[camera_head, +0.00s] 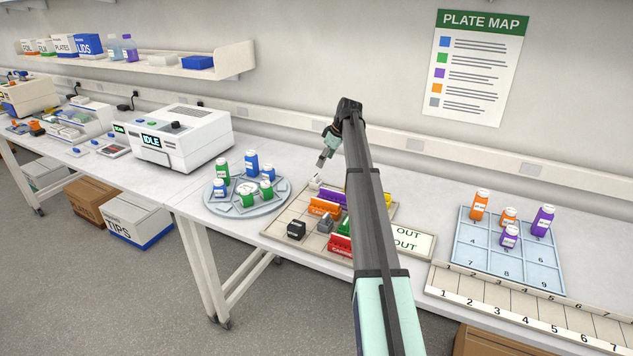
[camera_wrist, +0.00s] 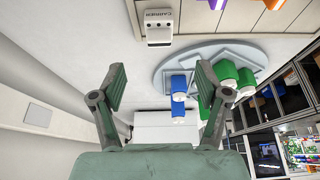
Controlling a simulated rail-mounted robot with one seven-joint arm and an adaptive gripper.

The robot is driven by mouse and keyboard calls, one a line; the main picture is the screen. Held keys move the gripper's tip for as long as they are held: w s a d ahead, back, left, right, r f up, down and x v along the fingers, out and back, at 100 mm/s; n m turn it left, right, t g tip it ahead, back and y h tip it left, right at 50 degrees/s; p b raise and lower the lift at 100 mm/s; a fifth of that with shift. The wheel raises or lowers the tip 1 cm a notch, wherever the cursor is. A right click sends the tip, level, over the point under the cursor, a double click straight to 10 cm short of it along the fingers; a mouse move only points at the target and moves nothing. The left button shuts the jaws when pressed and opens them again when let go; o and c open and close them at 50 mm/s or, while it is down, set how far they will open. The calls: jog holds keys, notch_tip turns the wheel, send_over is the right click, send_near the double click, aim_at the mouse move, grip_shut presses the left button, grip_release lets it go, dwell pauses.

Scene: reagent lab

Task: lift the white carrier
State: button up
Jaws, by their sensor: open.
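The white carrier (camera_wrist: 159,30), a small block labelled CARRIER, stands at the edge of the pale slatted board in the wrist view, ahead of my fingers and apart from them. In the head view the white carrier (camera_head: 315,182) is a small pale shape at the board's back left corner. My gripper (camera_wrist: 160,84) is open, with nothing between its fingers. In the head view my gripper (camera_head: 324,157) hangs above and slightly right of the carrier. My arm hides part of the board.
The board (camera_head: 276,229) also holds red, purple, grey and black blocks. A round rack (camera_head: 219,206) with green and blue bottles stands left of it. A blue numbered tray (camera_head: 482,262) with orange and purple bottles is at right. A white IDLE machine (camera_head: 190,135) stands back left.

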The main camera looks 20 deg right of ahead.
aim_at(318, 176)
jog(key=p+x, duration=0.1)
jog(key=x, duration=0.5)
jog(key=shift+w+a+f+p, duration=0.1)
jog(key=shift+f+p, duration=0.05)
jog(key=shift+p, duration=0.25)
jog(key=shift+p+x, duration=1.35)
jog(key=shift+x, duration=1.25)
jog(key=c, duration=1.2)
